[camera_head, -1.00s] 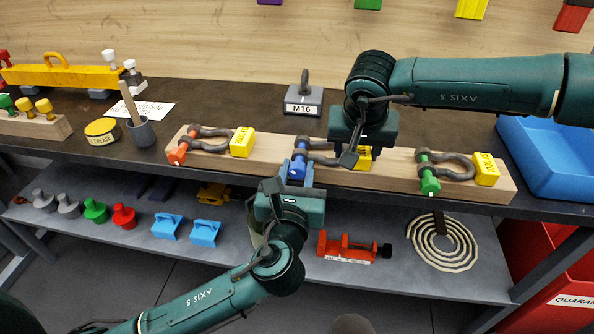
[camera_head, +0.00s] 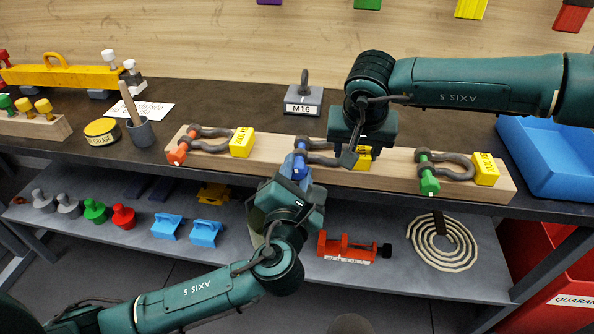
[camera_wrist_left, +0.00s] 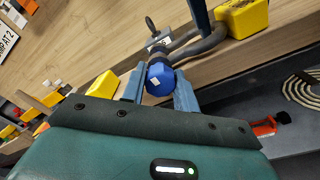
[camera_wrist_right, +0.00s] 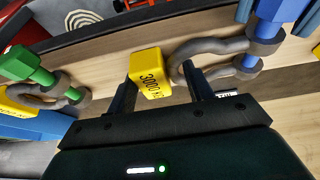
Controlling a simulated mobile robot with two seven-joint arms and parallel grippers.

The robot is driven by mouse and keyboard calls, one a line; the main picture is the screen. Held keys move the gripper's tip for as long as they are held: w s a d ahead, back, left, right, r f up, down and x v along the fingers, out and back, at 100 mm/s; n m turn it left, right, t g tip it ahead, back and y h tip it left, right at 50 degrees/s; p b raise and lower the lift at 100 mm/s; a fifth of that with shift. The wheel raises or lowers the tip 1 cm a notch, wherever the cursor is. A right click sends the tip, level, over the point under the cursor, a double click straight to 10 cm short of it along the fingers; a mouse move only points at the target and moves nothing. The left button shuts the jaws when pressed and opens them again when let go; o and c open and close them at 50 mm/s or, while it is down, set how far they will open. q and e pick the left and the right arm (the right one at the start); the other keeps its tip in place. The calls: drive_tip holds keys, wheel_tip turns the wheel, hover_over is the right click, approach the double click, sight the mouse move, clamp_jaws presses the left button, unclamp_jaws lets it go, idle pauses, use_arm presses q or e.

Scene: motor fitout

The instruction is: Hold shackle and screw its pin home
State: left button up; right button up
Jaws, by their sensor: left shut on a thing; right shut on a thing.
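The middle shackle is grey, with a blue pin (camera_head: 300,163) and a yellow tag block (camera_wrist_right: 150,72) at its bow. It lies on the wooden beam. My left gripper (camera_head: 298,178) is shut on the head of the blue pin from the front; the left wrist view shows the blue head (camera_wrist_left: 160,78) between its fingers. My right gripper (camera_head: 352,150) comes from above and is shut at the bow end of the shackle (camera_wrist_right: 200,47). The right wrist view shows its fingers on either side of the yellow block and bow. The pin's threaded end is unclear.
An orange-pin shackle (camera_head: 205,131) and a green-pin shackle (camera_head: 447,162) flank it on the beam (camera_head: 390,180). An M16 block (camera_head: 303,100) stands behind. A grease tin (camera_head: 101,131) and brush pot (camera_head: 140,132) are left, a blue bin (camera_head: 550,155) right. A shelf (camera_head: 290,265) lies below.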

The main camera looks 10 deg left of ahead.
use_arm(q)
drive_tip(key=shift+s+d+m, duration=0.1)
drive_tip(key=shift+m, duration=0.2)
use_arm(e)
drive_tip(key=shift+w+d, duration=0.2)
drive_tip(key=shift+d, duration=0.05)
use_arm(q)
drive_tip(key=o, duration=0.9)
drive_tip(key=shift+o, duration=0.4)
use_arm(e)
drive_tip(key=shift+s+a, duration=0.1)
drive_tip(key=shift+a, duration=0.05)
use_arm(q)
drive_tip(key=s, duration=1.1)
drive_tip(key=shift+s+d, duration=0.15)
drive_tip(key=shift+s, duration=0.25)
use_arm(e)
drive_tip(key=shift+a, duration=0.1)
drive_tip(key=o, duration=1.2)
